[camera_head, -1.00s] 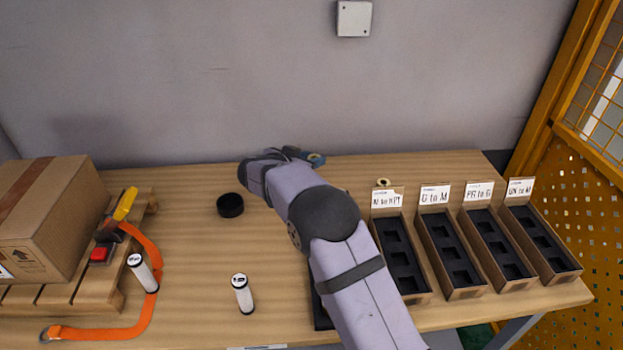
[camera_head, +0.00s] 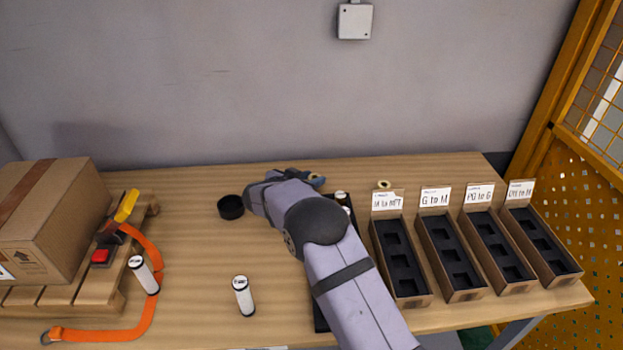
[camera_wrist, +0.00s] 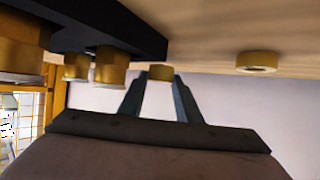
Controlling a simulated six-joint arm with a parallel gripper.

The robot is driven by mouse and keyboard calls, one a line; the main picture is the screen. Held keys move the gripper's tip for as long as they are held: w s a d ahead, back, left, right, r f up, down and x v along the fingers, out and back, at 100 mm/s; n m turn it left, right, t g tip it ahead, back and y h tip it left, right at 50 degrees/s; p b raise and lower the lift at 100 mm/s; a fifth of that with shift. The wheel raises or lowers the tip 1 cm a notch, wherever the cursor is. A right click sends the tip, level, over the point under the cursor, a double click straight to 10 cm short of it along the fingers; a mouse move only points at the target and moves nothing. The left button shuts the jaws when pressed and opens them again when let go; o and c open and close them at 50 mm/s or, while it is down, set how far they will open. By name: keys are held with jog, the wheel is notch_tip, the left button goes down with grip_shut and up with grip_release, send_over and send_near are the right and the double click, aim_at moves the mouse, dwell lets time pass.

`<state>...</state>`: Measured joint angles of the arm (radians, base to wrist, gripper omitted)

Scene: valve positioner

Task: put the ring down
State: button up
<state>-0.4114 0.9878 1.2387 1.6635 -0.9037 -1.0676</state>
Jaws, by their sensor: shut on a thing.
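My gripper (camera_wrist: 160,82) is shut on a small brass ring (camera_wrist: 161,72), held between its two fingertips in the wrist view. The held ring looks close to the wooden table; I cannot tell whether it touches. In the head view my gripper (camera_head: 316,179) is at the back of the table, mostly behind my arm, and the held ring cannot be made out. A second brass ring (camera_wrist: 258,62) lies flat on the table, apart from my gripper; a ring also shows in the head view (camera_head: 383,184) behind the labelled boxes.
A black tray (camera_head: 320,315) is partly under my arm; in the wrist view it (camera_wrist: 150,40) has brass fittings beside the gripper. Several labelled boxes (camera_head: 407,300) stand right. A black round cup (camera_head: 230,207), white cylinders (camera_head: 243,296) and a carton (camera_head: 45,225) are left.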

jog(key=shift+f, duration=0.1)
jog(key=shift+f, duration=0.35)
jog(key=shift+f, duration=0.2)
jog(key=o, duration=1.1)
jog(key=shift+r, duration=0.1)
jog(key=shift+r, duration=0.15)
jog(key=v, duration=0.8)
jog(key=b+v, duration=0.1)
jog(key=v, duration=0.3)
jog(key=shift+s+r, duration=0.1)
jog(key=shift+r, duration=0.3)
